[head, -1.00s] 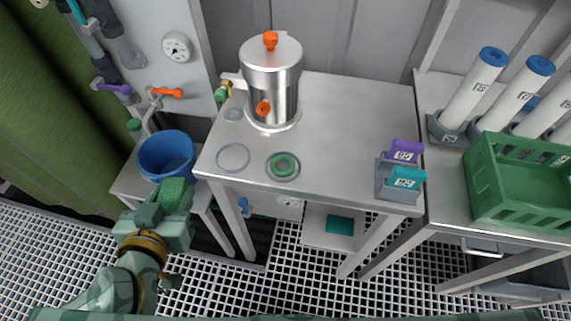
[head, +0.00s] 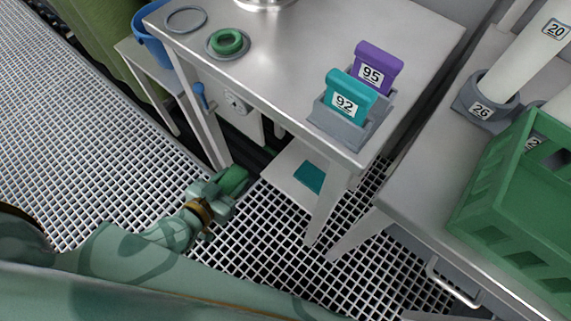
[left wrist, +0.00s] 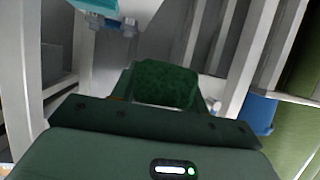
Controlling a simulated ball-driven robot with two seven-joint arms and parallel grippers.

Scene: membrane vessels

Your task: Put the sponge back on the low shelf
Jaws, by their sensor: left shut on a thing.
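The green sponge (head: 234,180) is held in my left gripper (head: 226,184), which is shut on it, low in front of the table in the head view. The sponge also shows in the left wrist view (left wrist: 166,83), between the fingers. The low shelf (head: 287,172) is under the table, to the right of the gripper and apart from it. A teal patch (head: 309,177) lies on the shelf. My right gripper is not in view.
The steel table (head: 300,60) stands above the shelf, with its legs (head: 325,205) at the front. A green crate (head: 520,210) stands at the right. The grating floor in front is clear.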

